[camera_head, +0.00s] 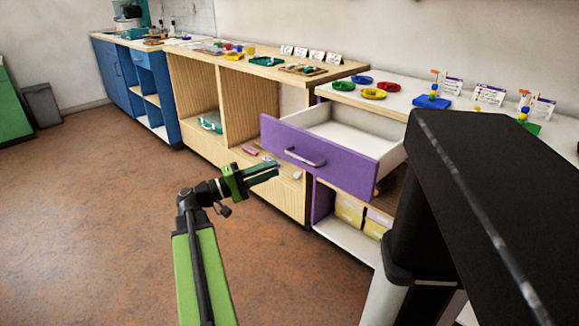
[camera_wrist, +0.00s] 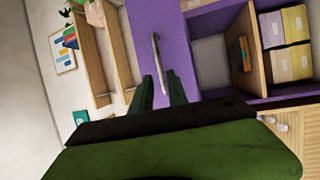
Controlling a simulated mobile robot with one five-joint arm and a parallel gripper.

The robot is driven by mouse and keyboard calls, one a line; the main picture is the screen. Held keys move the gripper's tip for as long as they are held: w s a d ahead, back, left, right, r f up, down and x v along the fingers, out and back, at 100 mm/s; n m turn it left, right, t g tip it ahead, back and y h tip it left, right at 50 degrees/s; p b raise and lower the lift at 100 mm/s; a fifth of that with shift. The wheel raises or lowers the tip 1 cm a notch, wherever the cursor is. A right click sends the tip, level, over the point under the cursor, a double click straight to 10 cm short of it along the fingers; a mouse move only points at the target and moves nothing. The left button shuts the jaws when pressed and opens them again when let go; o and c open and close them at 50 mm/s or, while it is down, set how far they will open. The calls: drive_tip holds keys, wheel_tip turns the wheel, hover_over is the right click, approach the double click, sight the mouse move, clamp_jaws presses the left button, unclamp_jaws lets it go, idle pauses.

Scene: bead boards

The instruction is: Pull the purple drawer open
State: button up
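The purple drawer (camera_head: 340,165) stands pulled out from its cabinet, and its white, empty-looking inside shows. Its front carries a light metal bar handle (camera_head: 305,157). In the wrist view the purple front (camera_wrist: 172,45) and the handle (camera_wrist: 157,55) lie ahead of my fingertips. My gripper (camera_head: 277,169) is just left of and below the handle in the head view. In the wrist view my gripper (camera_wrist: 160,82) shows a gap between its two fingers, with nothing held. The fingers appear apart from the handle.
Yellow bins (camera_head: 350,210) sit on the shelf below the drawer. A wooden cabinet (camera_head: 240,95) stands to the left, with a blue cabinet (camera_head: 115,65) beyond. Coloured dishes (camera_head: 374,93) stand on the white top. A black part blocks the right side. The brown floor (camera_head: 100,220) at left is clear.

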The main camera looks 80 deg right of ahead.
drive_tip(key=v, duration=0.7)
drive_tip(key=shift+b, duration=0.45)
